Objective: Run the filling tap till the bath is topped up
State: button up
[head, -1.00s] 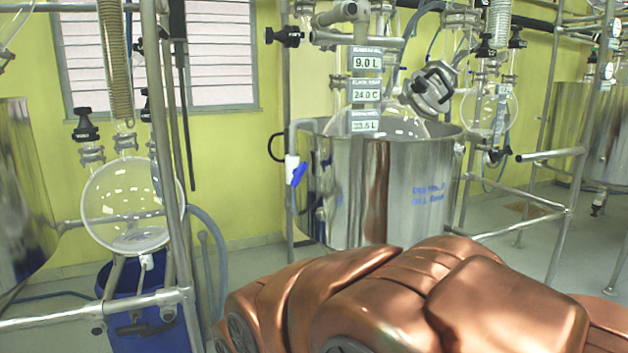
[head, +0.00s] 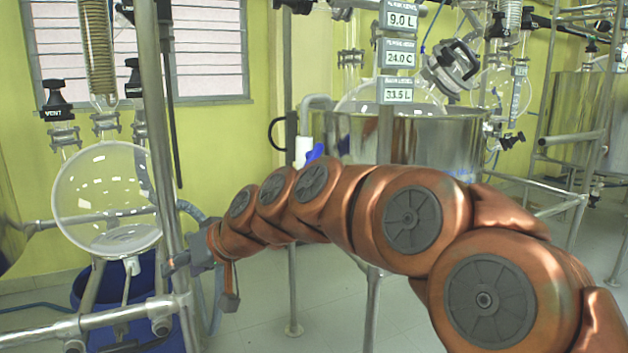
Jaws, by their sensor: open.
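The filling tap has a white body (head: 303,152) and a blue lever (head: 314,153) that slants down to the left. It hangs below a grey bent pipe (head: 317,102) at the left rim of the bath. The bath is a shiny steel vessel (head: 440,142) around a round glass flask (head: 392,95). My arm hides the bath's lower part and what lies below the lever. My gripper (head: 203,282) is open, with nothing seen between its fingers. It is left of and below the tap, apart from it in the picture. The water level in the bath is not visible.
Plates above the bath read 9.0 L (head: 402,20), 24.0 C (head: 399,54) and about 33.5 L (head: 396,90). A steel frame post (head: 155,150) and a round glass flask (head: 108,200) over a blue bin (head: 130,305) stand left, close to my gripper.

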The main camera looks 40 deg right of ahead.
jog(key=w+d+r+m+t+h+b, duration=0.1)
jog(key=w+d+r+m+t, duration=0.2)
jog(key=d, duration=0.6)
jog(key=m+t+h+b, duration=0.4)
jog(key=m+h, duration=0.2)
jog(key=h, duration=0.3)
send_near(313, 157)
jog(key=w+d, duration=0.2)
jog(key=b+x, duration=0.1)
jog(key=x, duration=0.6)
jog(key=shift+w+a+f, duration=0.15)
jog(key=shift+a+f, duration=0.05)
jog(key=shift+f, duration=0.15)
grip_shut()
